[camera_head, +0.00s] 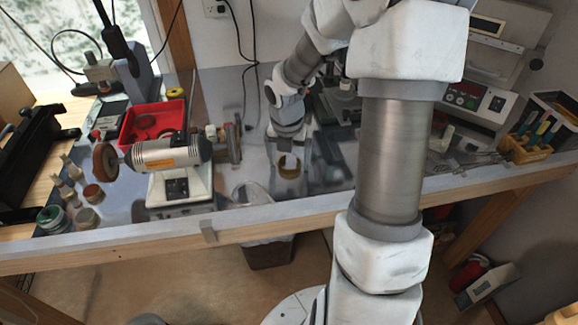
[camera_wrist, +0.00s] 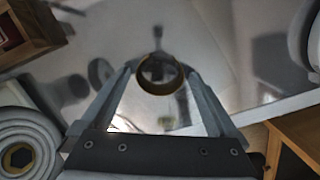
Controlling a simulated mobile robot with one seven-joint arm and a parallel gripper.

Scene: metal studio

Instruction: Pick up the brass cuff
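The brass cuff (camera_wrist: 160,88) is a short open ring with a golden-brown rim, seen from above in the wrist view. It also shows in the head view as a small brassy ring (camera_head: 289,172) on the grey bench top, under my arm's end. My gripper (camera_wrist: 159,74) points down over it, one finger on each side. I cannot tell how far the tips are above the bench.
A bench grinder (camera_head: 165,152) stands left of the cuff, with a red tray (camera_head: 140,120) behind it. Small pots sit at the bench's left end. A control box (camera_head: 470,97) and a yellow tool rack (camera_head: 527,146) stand right. The wooden front edge (camera_head: 130,242) is close.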

